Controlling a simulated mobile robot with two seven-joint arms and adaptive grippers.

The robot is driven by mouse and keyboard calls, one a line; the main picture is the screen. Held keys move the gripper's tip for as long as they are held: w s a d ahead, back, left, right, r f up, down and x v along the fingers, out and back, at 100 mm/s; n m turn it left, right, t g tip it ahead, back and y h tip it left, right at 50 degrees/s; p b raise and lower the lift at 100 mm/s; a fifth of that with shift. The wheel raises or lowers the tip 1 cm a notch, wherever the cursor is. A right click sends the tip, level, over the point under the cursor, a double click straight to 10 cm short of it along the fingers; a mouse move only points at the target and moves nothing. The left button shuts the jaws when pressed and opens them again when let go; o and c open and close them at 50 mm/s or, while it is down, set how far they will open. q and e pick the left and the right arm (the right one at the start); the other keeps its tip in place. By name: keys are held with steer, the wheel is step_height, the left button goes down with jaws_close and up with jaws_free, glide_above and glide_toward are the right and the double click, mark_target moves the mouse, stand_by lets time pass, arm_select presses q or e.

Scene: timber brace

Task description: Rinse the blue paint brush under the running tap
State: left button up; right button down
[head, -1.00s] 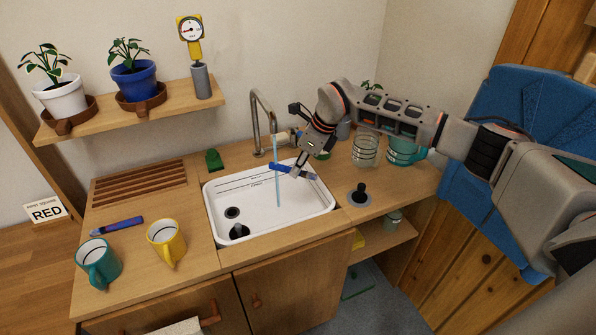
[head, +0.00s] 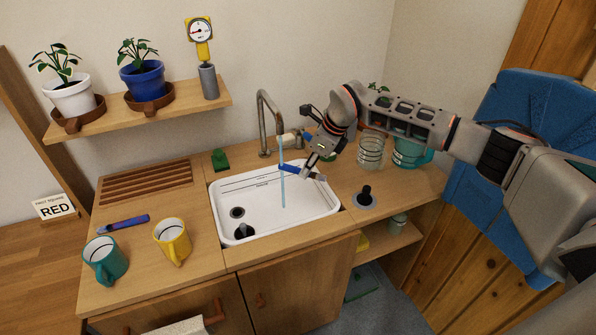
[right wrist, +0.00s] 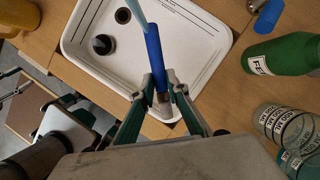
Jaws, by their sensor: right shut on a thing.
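My right gripper (head: 310,173) is shut on the blue paint brush (head: 289,168) and holds it above the white sink (head: 250,212). In the right wrist view the brush (right wrist: 153,50) points away from the fingers (right wrist: 160,92), with its blue end at the water stream (right wrist: 138,12). In the head view the stream (head: 283,190) falls from the tap (head: 263,115) and crosses the brush near its left end. I cannot tell whether any paint is left on the brush. My left gripper is not in view.
A blue-purple marker-like tool (head: 123,223), a teal mug (head: 106,262) and a yellow mug (head: 172,242) stand or lie on the left counter. Glass jars (head: 371,150), a teal cup (head: 408,152) and a black plunger (head: 365,196) are at the right. A green bottle (right wrist: 285,55) is close by.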

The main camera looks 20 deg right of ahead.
steer(key=shift+a, duration=0.1)
stand_by(0.3)
steer(key=shift+w+a, duration=0.25)
steer(key=shift+a, duration=0.2)
steer(key=s+a+p, duration=0.3)
steer(key=s, duration=0.4)
steer(key=shift+s, duration=0.15)
stand_by(0.5)
steer(key=shift+a, duration=0.1)
stand_by(1.0)
steer(key=s+a+r, duration=0.2)
steer(key=s+r, duration=0.2)
steer(key=shift+s, duration=0.3)
stand_by(0.3)
